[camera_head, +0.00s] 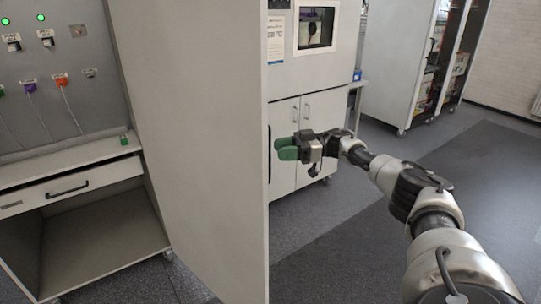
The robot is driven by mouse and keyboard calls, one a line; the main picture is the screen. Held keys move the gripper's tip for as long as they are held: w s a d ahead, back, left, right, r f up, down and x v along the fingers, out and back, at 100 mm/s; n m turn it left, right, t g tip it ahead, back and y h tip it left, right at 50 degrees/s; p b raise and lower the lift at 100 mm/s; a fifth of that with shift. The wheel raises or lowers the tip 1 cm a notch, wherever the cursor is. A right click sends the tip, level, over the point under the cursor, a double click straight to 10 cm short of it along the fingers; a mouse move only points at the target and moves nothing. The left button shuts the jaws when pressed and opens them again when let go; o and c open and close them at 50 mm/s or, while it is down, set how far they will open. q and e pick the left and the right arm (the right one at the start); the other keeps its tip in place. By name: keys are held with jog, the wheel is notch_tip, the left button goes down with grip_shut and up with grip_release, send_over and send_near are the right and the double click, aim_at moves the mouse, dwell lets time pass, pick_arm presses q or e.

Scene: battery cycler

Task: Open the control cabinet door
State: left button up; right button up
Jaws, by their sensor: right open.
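The control cabinet door (195,150) is a tall, plain grey panel in the middle of the view. It stands swung out from the cabinet (85,155) at left, whose inside shows. My right gripper (287,149), with green fingertips, is just right of the door's free edge and points left toward it. It is open, with nothing seen between the fingers. I cannot tell whether the fingertips touch the door. No handle shows on this face of the door. My left gripper is not in view.
Inside the cabinet are green lights (43,18), coloured plugs with cables, a drawer (70,187) and an empty lower bay. Behind my gripper stands a white double-door unit (284,115) with a window. Wheeled shelving (400,60) stands at back right. The floor at right (480,210) is clear.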

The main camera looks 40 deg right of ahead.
jog(key=b+v, duration=0.1)
jog(key=v, duration=0.5)
jog(key=shift+b, duration=0.4)
jog(key=shift+d, duration=0.1)
